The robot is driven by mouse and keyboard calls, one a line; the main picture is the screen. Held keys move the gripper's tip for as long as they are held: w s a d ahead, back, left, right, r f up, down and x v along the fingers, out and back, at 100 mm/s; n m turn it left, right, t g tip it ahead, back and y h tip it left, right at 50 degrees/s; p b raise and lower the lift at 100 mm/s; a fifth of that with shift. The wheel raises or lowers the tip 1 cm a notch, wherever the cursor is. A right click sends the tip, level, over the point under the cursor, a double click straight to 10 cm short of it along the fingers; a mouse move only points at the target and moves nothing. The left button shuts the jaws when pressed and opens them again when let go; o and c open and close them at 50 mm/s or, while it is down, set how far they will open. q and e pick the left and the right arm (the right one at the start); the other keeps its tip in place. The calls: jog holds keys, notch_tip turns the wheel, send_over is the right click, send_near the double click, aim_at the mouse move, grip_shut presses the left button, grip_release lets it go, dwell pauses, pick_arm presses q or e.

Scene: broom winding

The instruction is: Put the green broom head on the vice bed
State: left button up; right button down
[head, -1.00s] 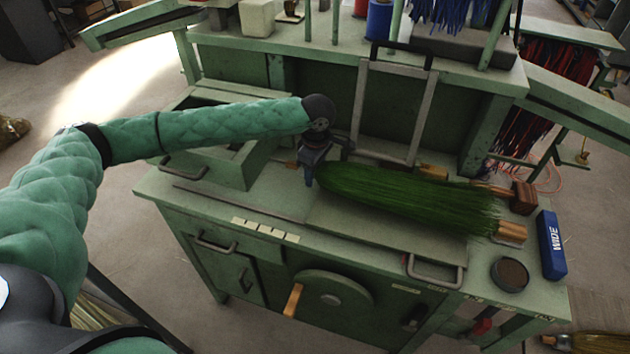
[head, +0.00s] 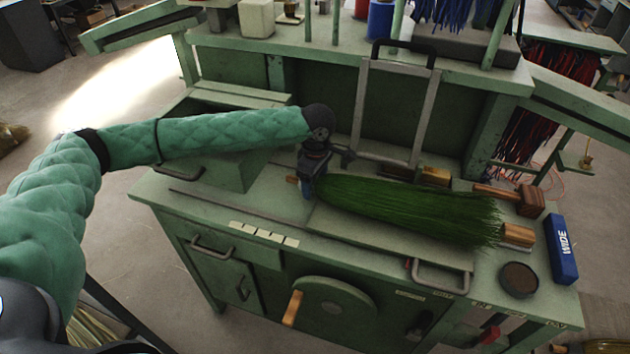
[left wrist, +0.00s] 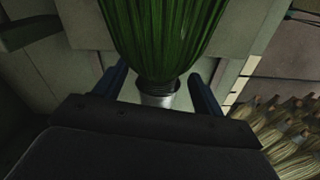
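The green broom head (head: 405,208) lies lengthwise over the flat pale plate of the vice bed (head: 365,236), its bristles fanning to the right. Whether it rests fully on the plate or is slightly raised cannot be told. My left gripper (head: 306,188) is at its narrow bound end on the left. In the left wrist view, the blue fingers of my left gripper (left wrist: 158,92) stand on either side of the metal collar of the broom head (left wrist: 160,35), with a visible gap on both sides. My right gripper is not in view.
A grey upright frame (head: 362,110) stands behind the bed. A wooden mallet (head: 526,200), a blue box (head: 562,248) and a round dark tin (head: 519,279) sit at the right end. A green drawer box (head: 225,165) stands behind left. A handwheel (head: 333,307) is on the front.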

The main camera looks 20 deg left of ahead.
pick_arm(q)
jog(key=shift+r, duration=0.55)
notch_tip(320, 180, up, 11)
jog(key=b, duration=0.2)
jog(key=shift+d+b, duration=0.15)
jog(key=shift+b, duration=0.25)
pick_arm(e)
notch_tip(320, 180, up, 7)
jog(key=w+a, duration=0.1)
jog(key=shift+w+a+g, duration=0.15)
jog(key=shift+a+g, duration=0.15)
